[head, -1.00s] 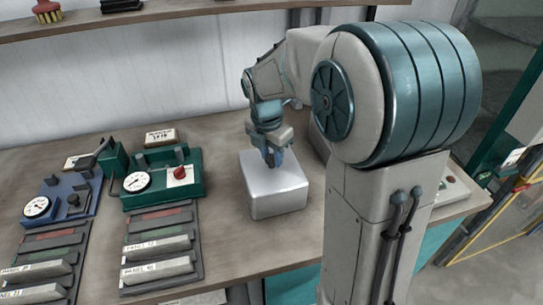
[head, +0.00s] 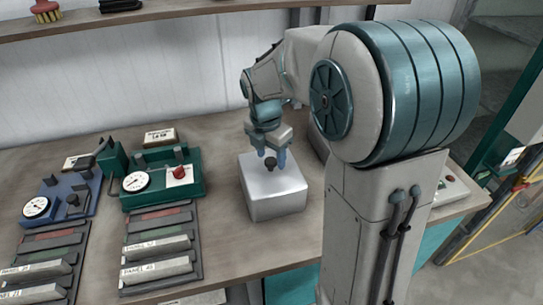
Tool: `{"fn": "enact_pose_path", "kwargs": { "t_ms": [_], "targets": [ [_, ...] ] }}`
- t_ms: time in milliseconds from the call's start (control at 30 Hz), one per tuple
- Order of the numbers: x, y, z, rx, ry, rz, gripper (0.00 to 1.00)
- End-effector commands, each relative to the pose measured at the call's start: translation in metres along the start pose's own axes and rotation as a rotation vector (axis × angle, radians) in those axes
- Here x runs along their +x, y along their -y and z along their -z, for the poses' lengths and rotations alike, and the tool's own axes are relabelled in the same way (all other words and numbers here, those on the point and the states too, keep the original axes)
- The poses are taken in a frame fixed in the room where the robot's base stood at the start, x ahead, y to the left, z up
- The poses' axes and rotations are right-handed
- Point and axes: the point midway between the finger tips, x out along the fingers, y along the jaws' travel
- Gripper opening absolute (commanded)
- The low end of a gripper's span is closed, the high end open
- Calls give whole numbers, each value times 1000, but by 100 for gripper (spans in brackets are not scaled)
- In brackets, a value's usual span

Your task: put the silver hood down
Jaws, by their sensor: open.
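The silver hood (head: 273,195) is a box-shaped cover standing upright on the wooden bench (head: 222,232), right of the green device. A small dark knob (head: 270,164) stands on its top. My gripper (head: 272,157) is open just above the hood, with its blue fingers apart on either side of the knob. The fingers do not appear to grip it. What is under the hood is hidden.
A green device (head: 165,180) with a dial and red knob stands left of the hood, and a blue device (head: 62,200) further left. Racks of labelled panels (head: 160,245) lie in front. A shelf (head: 180,18) runs above the bench.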

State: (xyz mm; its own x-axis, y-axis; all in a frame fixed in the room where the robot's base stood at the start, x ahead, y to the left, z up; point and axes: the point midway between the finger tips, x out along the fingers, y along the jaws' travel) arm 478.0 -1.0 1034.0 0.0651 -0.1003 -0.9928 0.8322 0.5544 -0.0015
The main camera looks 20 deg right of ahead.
Motion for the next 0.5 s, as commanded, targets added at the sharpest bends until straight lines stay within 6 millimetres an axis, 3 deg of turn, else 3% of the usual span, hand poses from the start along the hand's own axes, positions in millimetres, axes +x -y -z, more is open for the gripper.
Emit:
{"fn": "enact_pose_path", "kwargs": {
  "t_ms": [300,500],
  "targets": [
    [-68,-1,-1,0,4,-6,52],
    [-100,-1,0,-1,2,-4,52]
  ]
}}
